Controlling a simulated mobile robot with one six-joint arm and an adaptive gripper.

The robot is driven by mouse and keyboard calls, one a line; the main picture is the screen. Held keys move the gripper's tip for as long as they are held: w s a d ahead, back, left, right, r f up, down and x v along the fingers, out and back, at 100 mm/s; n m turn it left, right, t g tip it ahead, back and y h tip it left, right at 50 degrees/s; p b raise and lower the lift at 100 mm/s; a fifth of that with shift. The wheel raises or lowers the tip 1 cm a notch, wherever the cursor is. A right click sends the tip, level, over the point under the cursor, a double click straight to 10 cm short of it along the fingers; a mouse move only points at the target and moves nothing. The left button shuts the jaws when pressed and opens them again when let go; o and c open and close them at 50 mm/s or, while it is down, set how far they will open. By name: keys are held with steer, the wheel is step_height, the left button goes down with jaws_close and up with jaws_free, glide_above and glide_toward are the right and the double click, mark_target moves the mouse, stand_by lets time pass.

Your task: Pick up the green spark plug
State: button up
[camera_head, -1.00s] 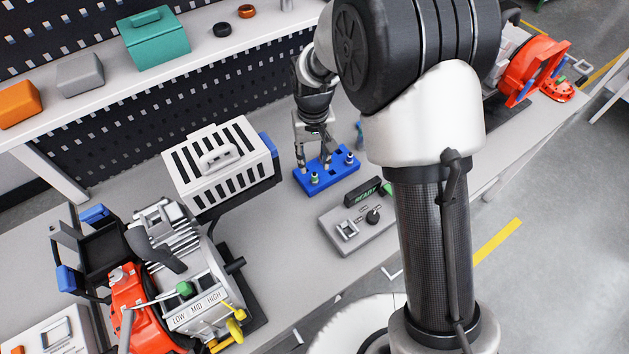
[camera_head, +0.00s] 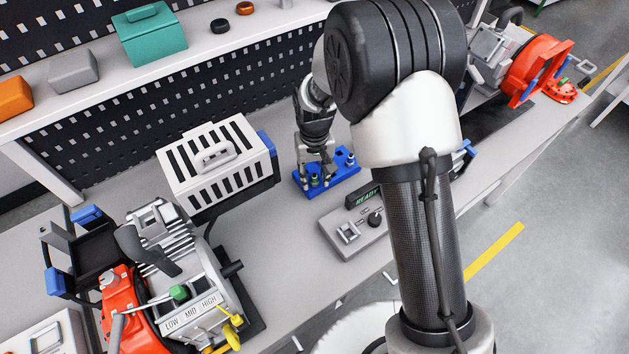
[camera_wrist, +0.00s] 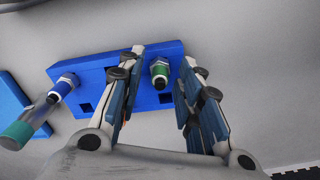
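The green spark plug (camera_wrist: 160,72) stands upright in the blue holder block (camera_wrist: 98,68), as the wrist view shows. In the head view the green plug (camera_head: 314,180) sits at the near left part of the blue block (camera_head: 345,173). My gripper (camera_wrist: 158,80) is open, with one finger on each side of the green plug and a gap on both sides. In the head view my gripper (camera_head: 317,172) is low over the block and partly hides it.
A grey device with a READY display (camera_head: 355,232) stands close to the block. A white slotted case (camera_head: 218,168) is to its left. An engine with a red housing (camera_head: 122,300) is at lower left, another (camera_head: 540,70) at far right.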

jaws_close()
stand_by(0.5)
step_height(320, 180, up, 20)
steer(key=f+p, duration=0.1)
steer(key=p, duration=0.4)
step_height(320, 180, up, 6)
steer(key=p, duration=0.5)
glide_above(315, 174)
